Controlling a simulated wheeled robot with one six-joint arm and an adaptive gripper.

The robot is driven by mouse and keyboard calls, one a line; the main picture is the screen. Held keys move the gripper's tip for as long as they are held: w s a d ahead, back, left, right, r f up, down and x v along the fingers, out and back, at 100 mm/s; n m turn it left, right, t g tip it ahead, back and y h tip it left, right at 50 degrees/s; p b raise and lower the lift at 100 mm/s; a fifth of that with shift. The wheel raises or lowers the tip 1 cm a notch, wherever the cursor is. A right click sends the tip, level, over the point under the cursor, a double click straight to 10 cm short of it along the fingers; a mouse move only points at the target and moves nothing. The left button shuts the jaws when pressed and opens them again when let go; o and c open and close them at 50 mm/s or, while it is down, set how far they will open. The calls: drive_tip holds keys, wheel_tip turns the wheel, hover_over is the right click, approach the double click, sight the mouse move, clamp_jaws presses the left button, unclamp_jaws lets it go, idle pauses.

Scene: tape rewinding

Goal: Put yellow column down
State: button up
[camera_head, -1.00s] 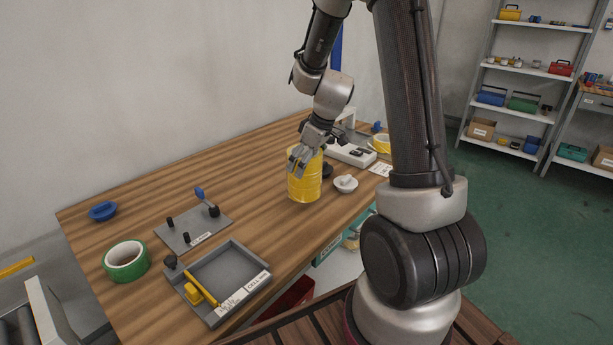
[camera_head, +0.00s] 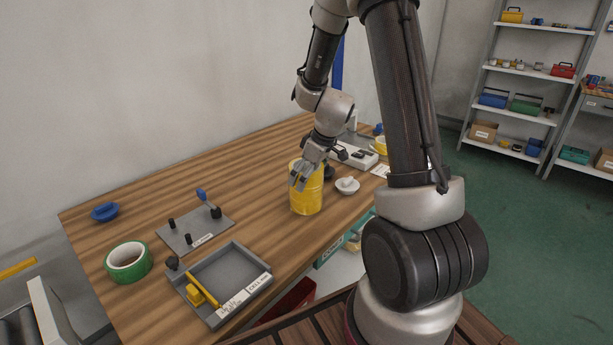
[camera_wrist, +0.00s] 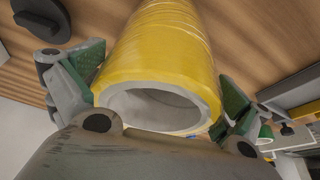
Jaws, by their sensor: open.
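The yellow column (camera_head: 308,196), a wrapped roll with a hollow pale core, is upright over the wooden table (camera_head: 262,177) in the head view. Its base appears to rest on the tabletop. My gripper (camera_head: 302,180) is at its upper part, reaching down from behind and above. In the wrist view the yellow column (camera_wrist: 165,50) lies between the green-padded fingers of my gripper (camera_wrist: 163,85), its open core end facing the camera. The fingers are open on both sides of it; contact is hard to tell.
A grey tray (camera_head: 232,272) with a yellow handled part is at the front, and a grey plate (camera_head: 200,232) with pegs behind it. A green tape roll (camera_head: 128,262) lies left. A small white dish (camera_head: 347,187) sits close right of the column. Table left of the column is clear.

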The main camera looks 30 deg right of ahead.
drive_tip(key=v, duration=1.2)
drive_tip(key=shift+r, duration=0.1)
drive_tip(key=s+a+r+m+h, duration=0.1)
drive_tip(key=s+r+m, duration=0.2)
drive_tip(key=s, duration=0.9)
drive_tip(key=s+a+r+m+h, duration=0.1)
drive_tip(key=s+r+m, duration=0.2)
drive_tip(key=s+r, duration=0.5)
drive_tip(key=s, duration=0.4)
drive_tip(key=shift+a+r+m+t, duration=0.2)
drive_tip(key=shift+r+m+t, duration=0.05)
drive_tip(key=shift+m+t, duration=0.15)
